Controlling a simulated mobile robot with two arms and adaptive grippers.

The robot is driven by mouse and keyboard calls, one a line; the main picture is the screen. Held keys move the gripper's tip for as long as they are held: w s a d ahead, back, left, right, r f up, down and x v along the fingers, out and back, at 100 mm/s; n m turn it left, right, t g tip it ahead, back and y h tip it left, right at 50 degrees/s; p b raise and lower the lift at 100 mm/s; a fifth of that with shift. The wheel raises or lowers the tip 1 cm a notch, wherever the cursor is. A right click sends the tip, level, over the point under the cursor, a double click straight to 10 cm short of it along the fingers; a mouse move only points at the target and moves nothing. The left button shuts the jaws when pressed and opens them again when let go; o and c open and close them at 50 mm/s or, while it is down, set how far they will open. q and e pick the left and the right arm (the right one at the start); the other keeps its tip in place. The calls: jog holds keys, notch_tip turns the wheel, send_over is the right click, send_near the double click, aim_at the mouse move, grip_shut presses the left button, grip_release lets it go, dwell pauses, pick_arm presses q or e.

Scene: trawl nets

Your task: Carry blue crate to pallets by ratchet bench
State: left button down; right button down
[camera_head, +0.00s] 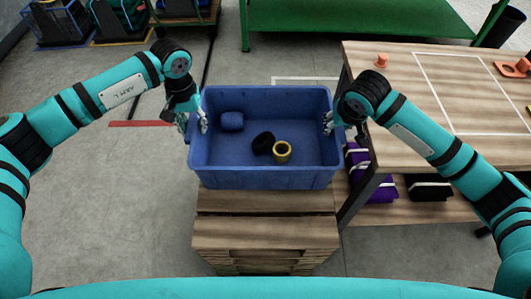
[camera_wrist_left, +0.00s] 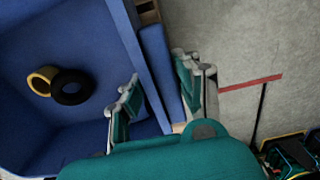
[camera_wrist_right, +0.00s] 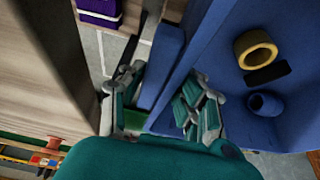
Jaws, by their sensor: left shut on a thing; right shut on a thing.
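The blue crate (camera_head: 262,178) is upright and level in the middle of the head view, directly over a stack of wooden pallets (camera_head: 265,232). I cannot tell whether its base touches the top pallet. Inside lie a blue roll (camera_head: 231,121), a black ring (camera_head: 264,142) and a yellow ring (camera_head: 282,152). My left gripper (camera_head: 192,118) is shut on the crate's left wall, with a finger on each side in the left wrist view (camera_wrist_left: 163,88). My right gripper (camera_head: 333,121) is shut on the right wall, likewise in the right wrist view (camera_wrist_right: 163,95).
A wooden bench (camera_head: 400,75) stands close on the right, with orange parts on top and purple bundles (camera_head: 370,175) on its lower shelf. A green table (camera_head: 350,18) is at the back. Racks with bins stand back left. The floor at left is clear.

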pick_arm(q)
jog(key=shift+w+a+f, duration=0.1)
jog(key=shift+a+f, duration=0.05)
jog(key=shift+a, duration=0.1)
pick_arm(e)
jog(key=shift+d+f, duration=0.2)
